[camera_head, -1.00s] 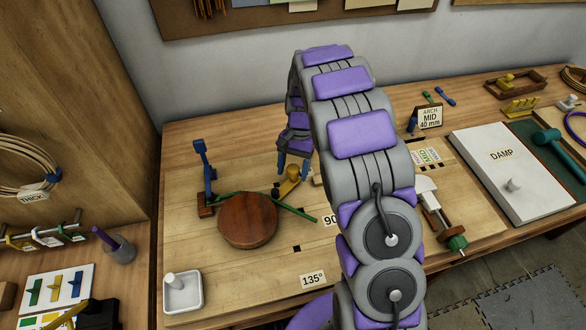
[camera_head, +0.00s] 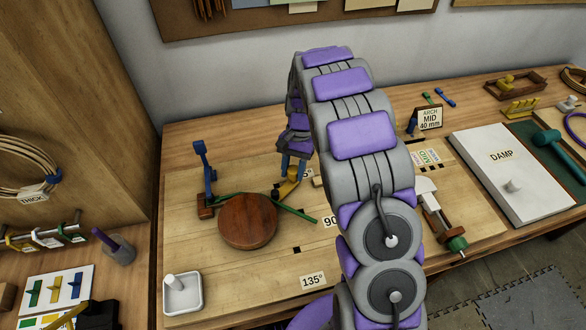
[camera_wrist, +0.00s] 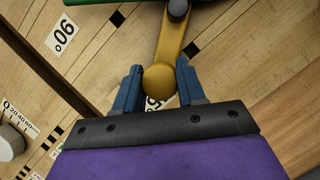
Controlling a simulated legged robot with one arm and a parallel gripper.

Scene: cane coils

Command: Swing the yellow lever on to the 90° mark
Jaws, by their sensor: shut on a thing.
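The yellow lever (camera_wrist: 170,52) runs up the wrist view from its round knob to a dark pivot at the top. My gripper (camera_wrist: 157,88) is shut on the lever's knob, with a blue finger on each side. In the head view the lever (camera_head: 288,187) shows to the right of the round wooden block (camera_head: 248,221), partly hidden behind my gripper (camera_head: 292,168). The 90° label (camera_wrist: 63,35) is at the upper left of the wrist view, apart from the lever. In the head view the 90° label (camera_head: 329,222) is partly covered by my arm.
A green strip (camera_head: 295,213) lies beside the wooden block. A blue clamp (camera_head: 205,170) stands at its left. The 135° label (camera_head: 313,281) is nearer the front, and a white dish (camera_head: 183,293) sits front left. Another label under the knob is partly hidden.

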